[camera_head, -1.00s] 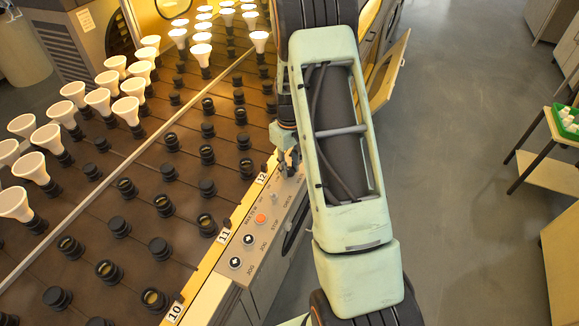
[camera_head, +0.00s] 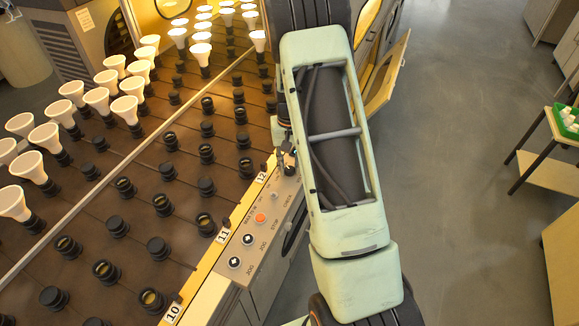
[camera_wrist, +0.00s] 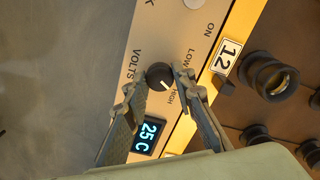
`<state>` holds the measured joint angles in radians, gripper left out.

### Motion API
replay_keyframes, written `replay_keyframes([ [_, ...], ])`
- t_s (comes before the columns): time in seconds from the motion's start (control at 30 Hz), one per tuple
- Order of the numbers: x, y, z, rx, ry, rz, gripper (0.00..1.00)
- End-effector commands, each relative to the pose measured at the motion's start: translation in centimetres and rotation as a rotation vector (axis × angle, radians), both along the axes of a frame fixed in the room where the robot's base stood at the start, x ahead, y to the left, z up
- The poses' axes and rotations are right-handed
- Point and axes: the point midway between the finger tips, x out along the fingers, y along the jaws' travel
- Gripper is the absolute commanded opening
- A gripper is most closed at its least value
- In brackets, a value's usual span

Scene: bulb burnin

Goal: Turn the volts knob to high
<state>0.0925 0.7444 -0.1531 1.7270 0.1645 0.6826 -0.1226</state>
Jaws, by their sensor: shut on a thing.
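The volts knob (camera_wrist: 159,75) is a small round black knob with a white pointer line on the grey control panel (camera_wrist: 200,22). The pointer faces the printed HIGH, with LOW printed further up. My gripper (camera_wrist: 157,78) has one finger on each side of the knob and is shut on it. In the head view my gripper (camera_head: 287,161) is at the far end of the panel, and my arm and fingers hide the knob there.
A lit display (camera_wrist: 149,136) reading 25 C is beside the knob. The orange stop button (camera_head: 260,217) and two black jog buttons (camera_head: 247,250) are nearer on the panel. The rack (camera_head: 140,190) with bulbs and black sockets lies left.

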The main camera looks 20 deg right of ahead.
Motion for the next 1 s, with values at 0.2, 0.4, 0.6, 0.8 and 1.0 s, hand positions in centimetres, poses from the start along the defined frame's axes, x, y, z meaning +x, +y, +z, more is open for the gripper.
replay_keyframes([
  [0.2,0.01,0.02,0.01,0.0,-0.001,-0.118,0.0],
  [0.4,0.0,-0.03,0.02,-0.001,0.0,-0.177,0.0],
  [0.6,0.0,-0.03,0.03,0.0,0.0,-0.196,0.0],
  [0.8,0.0,-0.03,0.03,0.0,0.0,-0.197,0.0],
  [1.0,0.02,-0.02,0.03,0.0,0.0,-0.197,0.34],
])
